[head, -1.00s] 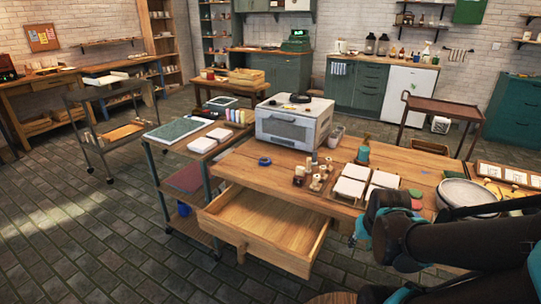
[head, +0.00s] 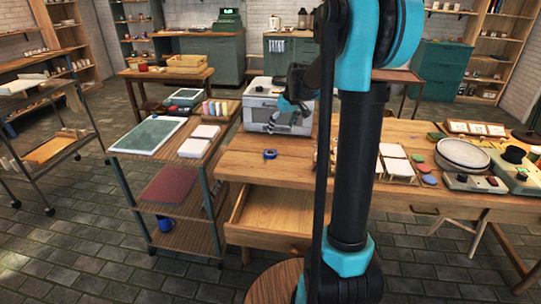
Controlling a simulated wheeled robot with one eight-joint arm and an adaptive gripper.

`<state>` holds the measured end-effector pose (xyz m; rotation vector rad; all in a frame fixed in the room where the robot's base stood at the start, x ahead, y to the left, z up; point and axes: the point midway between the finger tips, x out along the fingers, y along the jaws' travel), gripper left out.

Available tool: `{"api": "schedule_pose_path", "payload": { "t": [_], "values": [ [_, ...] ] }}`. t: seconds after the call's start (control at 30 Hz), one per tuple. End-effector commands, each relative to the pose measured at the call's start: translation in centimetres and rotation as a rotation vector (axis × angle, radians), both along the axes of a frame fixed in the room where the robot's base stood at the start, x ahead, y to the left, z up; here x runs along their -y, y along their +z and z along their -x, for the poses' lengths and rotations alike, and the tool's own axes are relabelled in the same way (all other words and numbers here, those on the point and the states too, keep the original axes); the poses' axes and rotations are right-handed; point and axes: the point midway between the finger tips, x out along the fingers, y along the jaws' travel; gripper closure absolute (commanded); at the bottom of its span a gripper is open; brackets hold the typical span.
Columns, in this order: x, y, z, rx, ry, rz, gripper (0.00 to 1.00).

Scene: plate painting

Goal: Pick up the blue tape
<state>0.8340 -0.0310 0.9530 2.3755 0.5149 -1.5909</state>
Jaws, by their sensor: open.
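The blue tape (head: 270,154) is a small blue roll lying flat on the wooden workbench (head: 240,169), near its left end in the head view. My gripper (head: 268,130) is above and just behind the tape in the picture, in front of the white oven-like box. It points down and to the left, is open, and holds nothing that I can see. A gap shows between the gripper and the tape. My arm's dark and teal links hide part of the middle of the bench.
The white oven-like box (head: 262,97) stands behind the tape. An open drawer (head: 270,212) juts out below the bench. A trolley (head: 166,156) with white tiles and a green board stands at the left. Tiles, a round pan (head: 463,153) and small devices sit to the right.

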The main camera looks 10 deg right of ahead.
Motion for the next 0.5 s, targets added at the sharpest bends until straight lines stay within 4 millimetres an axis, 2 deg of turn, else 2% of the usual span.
{"api": "schedule_pose_path", "payload": {
  "t": [0.17,0.5],
  "values": [
    [-0.2,-1.2,-1.4,0.002,0.012,0.0,0.24],
    [-1.3,-7.4,-3.7,0.002,0.01,-0.001,0.24]
  ]
}}
